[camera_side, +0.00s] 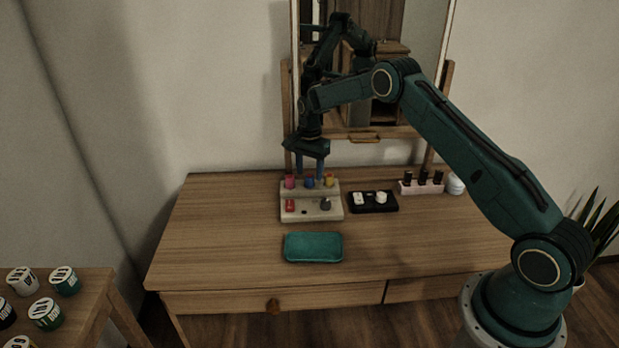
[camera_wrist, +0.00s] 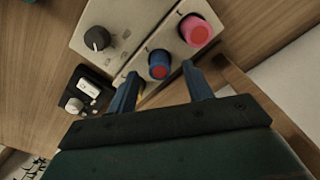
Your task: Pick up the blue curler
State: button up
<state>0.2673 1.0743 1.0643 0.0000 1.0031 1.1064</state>
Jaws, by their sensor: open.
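The blue curler (camera_side: 309,183) stands upright in the back row of a pale holder (camera_side: 312,213), between a pink curler (camera_side: 290,182) and a yellow curler (camera_side: 329,181). In the wrist view the blue curler (camera_wrist: 158,57) shows a blue rim and a red end. My gripper (camera_side: 310,172) points down above the back row, fingers apart and empty. In the wrist view my gripper (camera_wrist: 160,69) has one fingertip on either side of the blue curler. Whether the fingers touch it cannot be told. The yellow curler (camera_wrist: 141,92) is mostly hidden behind a finger.
A red piece (camera_side: 290,205) and a dark knob (camera_side: 325,204) are on the holder's front. A teal tray (camera_side: 313,247) lies in front. A mirror (camera_side: 425,60) rises behind.

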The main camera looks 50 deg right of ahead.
aim_at(310, 184)
jog(key=shift+f, duration=1.45)
jog(key=c, duration=1.1)
